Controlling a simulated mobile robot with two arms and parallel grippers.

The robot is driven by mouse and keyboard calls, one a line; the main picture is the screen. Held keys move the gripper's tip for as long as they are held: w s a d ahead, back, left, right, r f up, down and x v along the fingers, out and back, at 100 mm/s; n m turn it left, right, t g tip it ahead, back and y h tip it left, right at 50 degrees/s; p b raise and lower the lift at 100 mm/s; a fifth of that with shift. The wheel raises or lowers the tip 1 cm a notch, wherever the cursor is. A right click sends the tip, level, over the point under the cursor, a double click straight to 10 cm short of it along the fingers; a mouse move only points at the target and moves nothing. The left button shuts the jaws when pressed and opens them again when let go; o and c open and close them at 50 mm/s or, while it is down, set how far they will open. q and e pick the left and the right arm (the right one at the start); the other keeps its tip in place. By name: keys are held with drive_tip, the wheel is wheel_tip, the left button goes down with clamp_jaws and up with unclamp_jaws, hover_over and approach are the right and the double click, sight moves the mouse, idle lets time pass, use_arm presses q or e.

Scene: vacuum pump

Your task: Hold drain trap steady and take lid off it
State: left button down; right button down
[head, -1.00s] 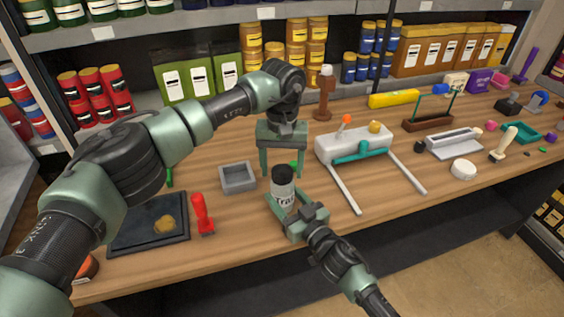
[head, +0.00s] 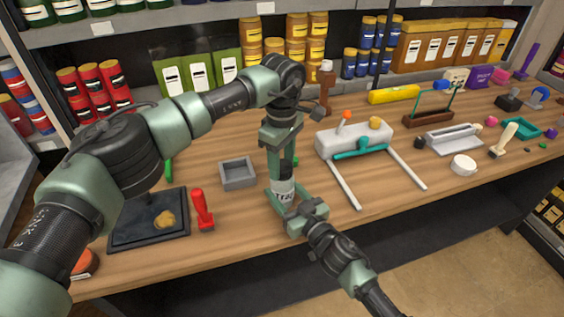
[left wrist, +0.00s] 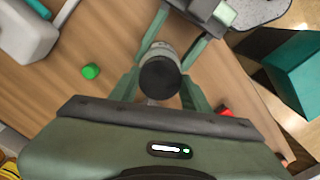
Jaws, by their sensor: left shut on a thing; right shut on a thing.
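The drain trap (head: 284,187) is a pale cylinder with a dark printed label, upright over the table's front part. My right gripper (head: 286,197) is shut on its lower body from the front right. My left gripper (head: 281,171) comes down from above, its two fingers around the top of the trap. The black round lid (left wrist: 160,79) shows from above in the left wrist view, between the left gripper's fingers (left wrist: 160,92). The left gripper is shut on the lid. In the head view its fingers largely hide the lid. I see no clear gap between lid and trap.
A grey open box (head: 238,174), a red-handled tool (head: 203,211) and a black tray (head: 128,237) with a yellow lump stand to the left. A white pump (head: 336,143) with two rods is to the right. A small green piece (left wrist: 90,72) lies nearby.

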use_arm(q)
drive_tip(key=n, duration=1.4)
drive_tip(key=shift+s, duration=0.1)
drive_tip(key=n, duration=1.9)
drive_tip(key=shift+r, duration=0.1)
drive_tip(key=n, duration=0.4)
drive_tip(key=shift+n, duration=0.4)
drive_tip(key=n, duration=0.4)
drive_tip(key=shift+r, duration=0.15)
